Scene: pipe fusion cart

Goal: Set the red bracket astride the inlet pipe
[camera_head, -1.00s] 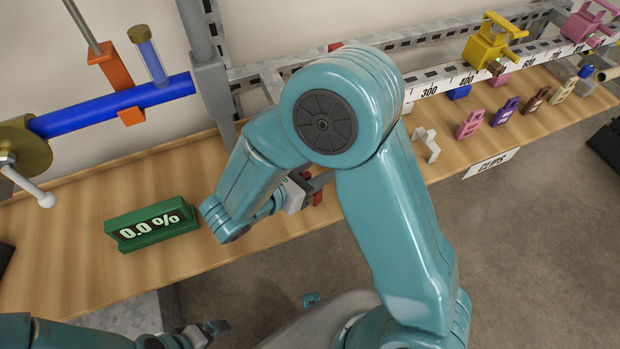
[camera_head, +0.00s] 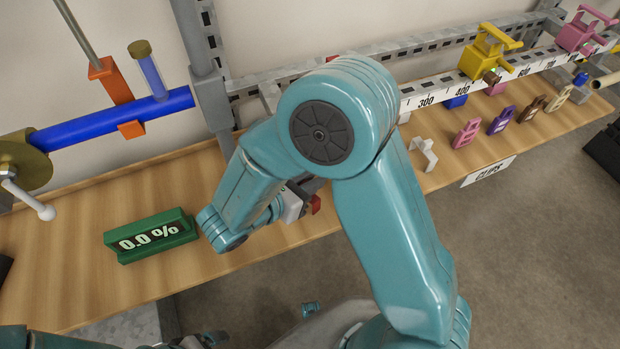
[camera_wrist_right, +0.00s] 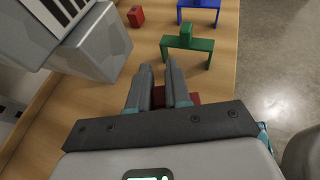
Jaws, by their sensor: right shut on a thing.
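My right gripper (camera_head: 306,188) is beside the bench's front edge, partly hidden behind my right arm. It is shut on the red bracket (camera_head: 315,204), of which only a small part shows. In the right wrist view the two fingers (camera_wrist_right: 160,88) stand close together, with a piece of the red bracket (camera_wrist_right: 192,98) showing beside and beneath them. A thick blue pipe (camera_head: 75,122) runs at the left above the bench; no label shows whether it is the inlet pipe. My left gripper (camera_head: 212,338) shows only partly at the bottom edge, its jaws unclear.
A green 0.0 % display (camera_head: 150,236) stands on the bench (camera_head: 60,270). An orange clamp (camera_head: 110,82) and a vial (camera_head: 150,72) sit at the blue pipe. A white bracket (camera_head: 425,152) and several clips stand right.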

